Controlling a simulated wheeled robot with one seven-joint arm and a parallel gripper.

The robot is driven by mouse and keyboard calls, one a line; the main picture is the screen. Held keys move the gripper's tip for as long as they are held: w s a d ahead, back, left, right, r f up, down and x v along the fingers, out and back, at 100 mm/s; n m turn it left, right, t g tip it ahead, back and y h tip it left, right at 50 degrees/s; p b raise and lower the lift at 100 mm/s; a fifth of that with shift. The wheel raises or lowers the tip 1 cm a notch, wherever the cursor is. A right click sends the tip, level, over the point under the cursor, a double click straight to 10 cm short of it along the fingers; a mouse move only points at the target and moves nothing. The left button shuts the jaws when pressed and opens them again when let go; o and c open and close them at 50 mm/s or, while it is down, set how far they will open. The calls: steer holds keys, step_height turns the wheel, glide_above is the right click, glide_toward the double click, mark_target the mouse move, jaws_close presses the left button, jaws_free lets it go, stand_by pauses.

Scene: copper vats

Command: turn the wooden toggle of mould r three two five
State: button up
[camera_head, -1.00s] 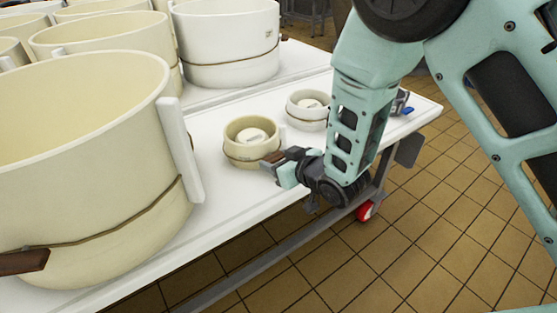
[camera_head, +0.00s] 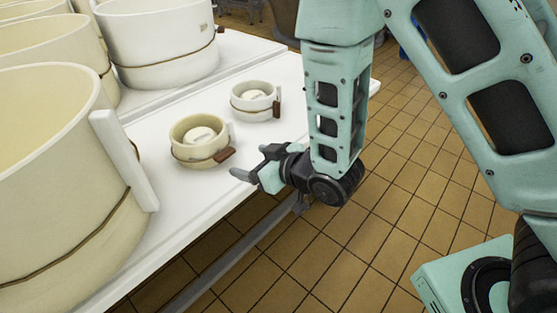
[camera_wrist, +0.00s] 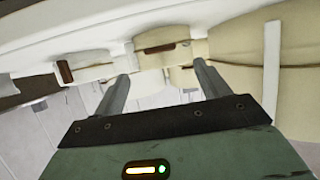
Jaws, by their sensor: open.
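Two small moulds stand near the table's edge, a cream one (camera_head: 186,149) and a whiter one (camera_head: 249,105) behind it. Each has a cord and a brown wooden toggle: the cream one's toggle (camera_head: 224,155) faces my gripper, and the white one's toggle (camera_head: 278,104) is on its right side. No number is legible, so I cannot tell which is r325. My gripper (camera_head: 254,163) is open and empty, right of the cream mould and apart from its toggle. In the wrist view, upside down, the cream mould's toggle (camera_wrist: 160,49) shows beyond and between the fingertips; the white mould's toggle (camera_wrist: 66,72) is left.
A large cream mould (camera_head: 60,190) with a pale upright bar stands at the left, close to the table's front edge. More large moulds (camera_head: 160,40) fill the back. The white table top (camera_head: 160,200) is bare around the small moulds. Tiled floor (camera_head: 310,260) lies open at the right.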

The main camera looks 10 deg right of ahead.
steer(key=p+v, duration=0.8)
steer(key=p, duration=0.4)
stand_by(0.5)
steer(key=s+a+r+m+g+h, duration=0.1)
steer(key=s+a+r+g+h, duration=0.15)
steer(key=r+g, duration=0.4)
steer(key=s+d+r+n+g+h, duration=0.1)
steer(key=s+d+r+g+h, duration=0.35)
steer(key=s+r, duration=1)
step_height(320, 180, up, 15)
steer(key=p, duration=1.6)
steer(key=shift+s+d+h, duration=0.2)
steer(key=shift+d+h, duration=0.1)
steer(key=shift+d, duration=0.15)
